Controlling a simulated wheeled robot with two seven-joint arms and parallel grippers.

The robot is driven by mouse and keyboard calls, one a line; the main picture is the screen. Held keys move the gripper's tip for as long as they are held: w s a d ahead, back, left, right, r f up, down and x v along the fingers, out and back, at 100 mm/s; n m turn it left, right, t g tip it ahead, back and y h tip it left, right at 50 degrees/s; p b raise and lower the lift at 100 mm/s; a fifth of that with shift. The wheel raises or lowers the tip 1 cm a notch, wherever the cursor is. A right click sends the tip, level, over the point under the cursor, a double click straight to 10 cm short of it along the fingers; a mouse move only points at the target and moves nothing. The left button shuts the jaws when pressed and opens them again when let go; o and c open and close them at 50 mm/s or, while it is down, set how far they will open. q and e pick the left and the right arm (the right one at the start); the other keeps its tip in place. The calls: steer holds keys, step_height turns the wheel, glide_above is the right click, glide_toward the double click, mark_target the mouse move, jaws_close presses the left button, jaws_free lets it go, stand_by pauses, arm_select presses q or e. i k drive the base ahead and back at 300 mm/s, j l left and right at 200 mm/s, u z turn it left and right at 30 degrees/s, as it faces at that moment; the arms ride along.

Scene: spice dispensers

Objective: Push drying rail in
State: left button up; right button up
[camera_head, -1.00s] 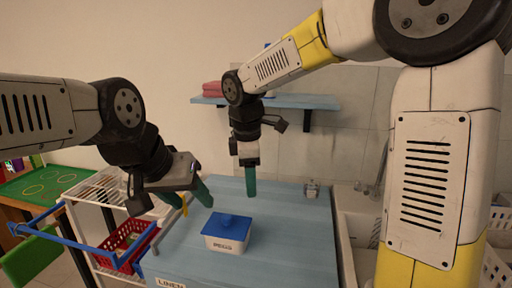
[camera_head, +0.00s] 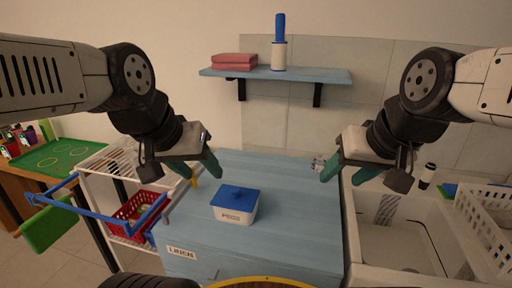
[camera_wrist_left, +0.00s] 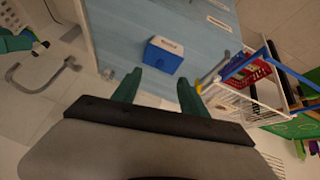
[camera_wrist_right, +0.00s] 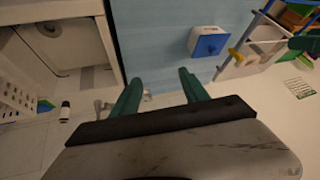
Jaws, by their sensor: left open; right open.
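The blue drying rail (camera_head: 110,228) sticks out to the left of the white wire rack (camera_head: 112,165) in the head view. A green cloth (camera_head: 45,228) hangs at its outer end. The rail also shows at the right of the left wrist view (camera_wrist_left: 243,64). My left gripper (camera_head: 196,172) is open and empty above the counter's left edge, to the right of the rail and apart from it. My right gripper (camera_head: 346,174) is open and empty above the counter's right edge, far from the rail.
A white box with a blue lid (camera_head: 235,203) stands on the blue counter (camera_head: 290,220). A red basket (camera_head: 138,212) sits in the rack. A sink (camera_head: 405,235) is at the right. A wall shelf (camera_head: 310,75) holds pink towels (camera_head: 234,60) and a lint roller (camera_head: 279,50).

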mark_target(130, 231)
steer(key=u, duration=1.7)
steer(key=i+j+u, duration=0.25)
steer(key=i+j, duration=0.5)
